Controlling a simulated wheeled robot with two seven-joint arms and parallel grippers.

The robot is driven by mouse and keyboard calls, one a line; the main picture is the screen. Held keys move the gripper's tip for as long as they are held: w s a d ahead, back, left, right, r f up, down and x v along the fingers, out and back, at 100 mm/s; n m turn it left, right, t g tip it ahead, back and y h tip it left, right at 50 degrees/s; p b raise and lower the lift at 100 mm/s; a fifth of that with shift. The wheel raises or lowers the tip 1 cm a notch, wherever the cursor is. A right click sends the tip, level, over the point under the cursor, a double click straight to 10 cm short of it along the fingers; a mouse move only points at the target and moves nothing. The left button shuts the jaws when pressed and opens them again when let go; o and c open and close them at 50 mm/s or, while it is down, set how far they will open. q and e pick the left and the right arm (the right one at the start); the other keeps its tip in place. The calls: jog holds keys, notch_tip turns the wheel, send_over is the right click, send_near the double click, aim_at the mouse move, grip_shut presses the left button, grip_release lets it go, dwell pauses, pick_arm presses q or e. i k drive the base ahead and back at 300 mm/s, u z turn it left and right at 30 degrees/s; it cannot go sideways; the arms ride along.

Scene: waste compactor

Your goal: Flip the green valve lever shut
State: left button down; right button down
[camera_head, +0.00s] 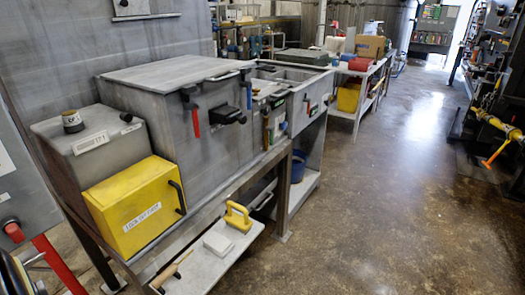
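The grey compactor (170,85) stands on a bench at the left and middle. Small green parts (277,101) show at its right end, beside an orange-brown upright handle (266,128). They are too small for me to tell which is the green valve lever or how it is turned. A red-handled lever (196,122) hangs down on the compactor's front, and a black handle (230,116) sticks out to its right. Neither of my grippers is in view.
A yellow box (135,207) with a black handle sits at the front left. The lower shelf (205,268) holds a yellow-handled tool (238,216), a white block (218,243) and a brush (172,271). The concrete floor (385,205) to the right is clear.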

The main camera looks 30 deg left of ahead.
aim_at(270, 129)
jog(key=k, duration=0.6)
jog(key=u, duration=0.65)
jog(key=i, duration=0.5)
jog(key=u, duration=0.05)
